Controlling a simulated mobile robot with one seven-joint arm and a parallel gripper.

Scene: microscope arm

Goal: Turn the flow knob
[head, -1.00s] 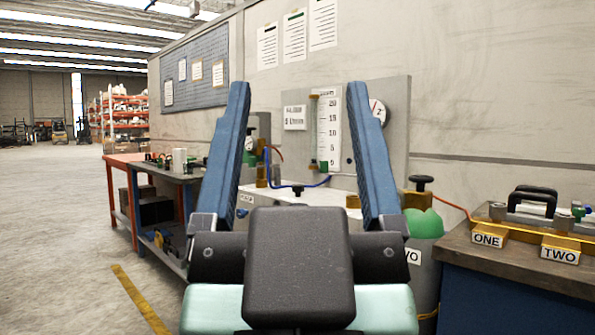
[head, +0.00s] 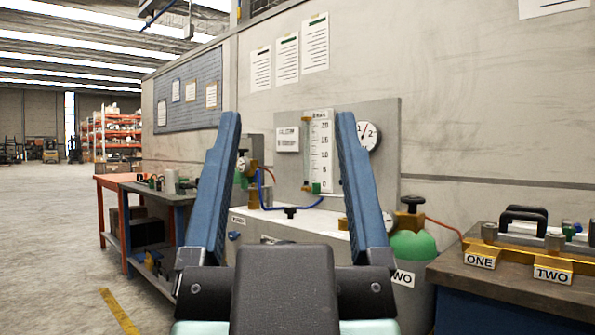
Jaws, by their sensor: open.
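A grey flow panel (head: 385,150) stands on the bench against the wall, seen in the head view between and behind my fingers. It bears a tall white scale (head: 320,150) with a clear tube beside it and a green fitting (head: 316,187) at its foot. Another black knob (head: 290,211) sits on the pale housing below. No label shows which is the flow knob. My gripper (head: 288,118) is open and empty, its blue fingers pointing up and forward, apart from the panel.
A round gauge (head: 368,133) is on the panel's right. A bench (head: 520,285) at far right holds brass blocks marked ONE and TWO. Floor at left is open.

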